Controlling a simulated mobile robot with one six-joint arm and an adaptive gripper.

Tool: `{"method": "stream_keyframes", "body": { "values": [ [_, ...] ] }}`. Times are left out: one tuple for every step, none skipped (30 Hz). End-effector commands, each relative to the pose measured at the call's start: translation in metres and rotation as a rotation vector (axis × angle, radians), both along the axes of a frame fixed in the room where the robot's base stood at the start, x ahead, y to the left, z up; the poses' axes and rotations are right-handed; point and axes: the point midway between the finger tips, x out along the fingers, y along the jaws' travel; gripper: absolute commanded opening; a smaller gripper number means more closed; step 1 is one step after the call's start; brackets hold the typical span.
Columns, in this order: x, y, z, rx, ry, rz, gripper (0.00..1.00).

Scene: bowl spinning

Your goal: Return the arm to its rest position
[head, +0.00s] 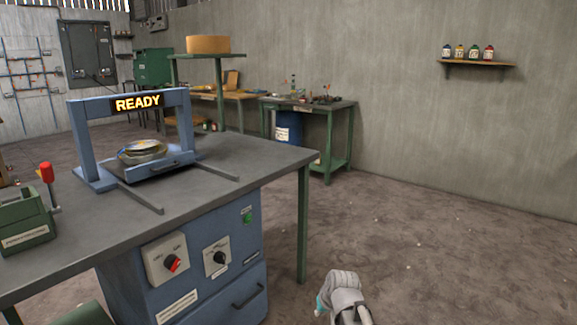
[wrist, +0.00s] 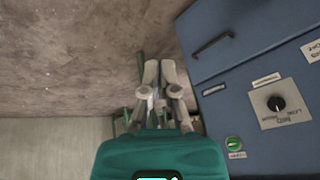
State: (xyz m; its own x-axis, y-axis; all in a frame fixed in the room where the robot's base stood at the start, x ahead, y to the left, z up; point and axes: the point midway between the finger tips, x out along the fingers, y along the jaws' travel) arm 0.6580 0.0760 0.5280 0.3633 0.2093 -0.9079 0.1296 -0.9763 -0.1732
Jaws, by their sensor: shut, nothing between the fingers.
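My gripper (wrist: 160,68) shows in the wrist view with its fingers together and nothing between them. It hangs in free space beside the blue machine cabinet (wrist: 235,60), apart from it, over the bare floor. In the head view, part of my arm shows at the bottom, right of the cabinet; the fingers are not visible there. The blue frame (head: 80,140) on the grey table (head: 215,195) carries a lit "READY" sign (head: 138,103). A stack of bowls or plates (head: 142,151) sits in its tray under the sign.
A green bin (head: 24,225) and a red-handled lever (head: 48,175) are at the table's left. The cabinet front has a red knob (head: 173,264), a black knob (head: 219,258) and a green button (head: 247,217). The floor (head: 430,240) to the right is open.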

Motion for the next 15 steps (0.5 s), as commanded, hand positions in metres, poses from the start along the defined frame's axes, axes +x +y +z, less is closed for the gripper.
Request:
{"method": "stream_keyframes", "body": {
  "values": [
    [-0.019, -0.012, 0.003, -0.026, 0.050, -0.011, 0.00],
    [-0.027, -0.018, 0.002, -0.040, 0.078, -0.016, 0.00],
    [-0.037, -0.024, 0.001, -0.059, 0.113, -0.021, 0.00],
    [-0.045, -0.029, 0.001, -0.071, 0.135, -0.026, 0.00],
    [-0.051, -0.033, 0.001, -0.084, 0.158, -0.030, 0.00],
    [-0.060, -0.039, 0.001, -0.097, 0.186, -0.037, 0.00],
    [-0.065, -0.042, 0.001, -0.106, 0.204, -0.042, 0.00],
    [-0.071, -0.046, 0.001, -0.116, 0.224, -0.048, 0.00],
    [-0.078, -0.051, 0.002, -0.128, 0.248, -0.054, 0.00],
    [-0.084, -0.054, 0.002, -0.138, 0.265, -0.059, 0.00],
    [-0.089, -0.057, 0.003, -0.146, 0.282, -0.063, 0.00],
    [-0.096, -0.061, 0.004, -0.157, 0.304, -0.069, 0.00],
    [-0.101, -0.064, 0.004, -0.165, 0.319, -0.074, 0.00],
    [-0.106, -0.067, 0.005, -0.173, 0.335, -0.079, 0.00],
    [-0.112, -0.071, 0.006, -0.183, 0.356, -0.086, 0.00]
  ]
}}
